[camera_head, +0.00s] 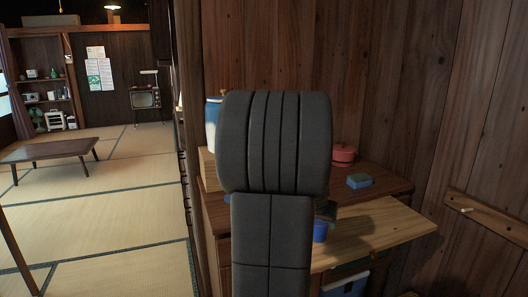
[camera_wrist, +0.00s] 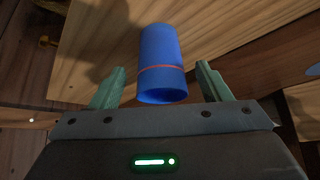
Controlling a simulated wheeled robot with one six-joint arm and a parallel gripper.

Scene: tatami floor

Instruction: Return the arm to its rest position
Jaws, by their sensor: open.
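My arm (camera_head: 272,190) rises in the middle of the head view and hides much of the counter behind it. My gripper (camera_wrist: 160,78) shows in the wrist view with its two green fingers apart. A blue cup (camera_wrist: 160,60) with a thin orange line lies in view between and beyond the fingertips, with a gap on each side. The cup also shows in the head view (camera_head: 320,231), partly hidden by my arm, at the pale wooden board. I cannot tell whether the fingers touch it.
The pale board (camera_head: 375,230) juts from the wooden counter (camera_head: 385,187). A red pot (camera_head: 343,154) and a blue-green sponge (camera_head: 359,181) stand on the counter. Wooden walls close off the right. A low table (camera_head: 50,152) stands at left; the tatami floor (camera_head: 120,215) is mostly clear.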

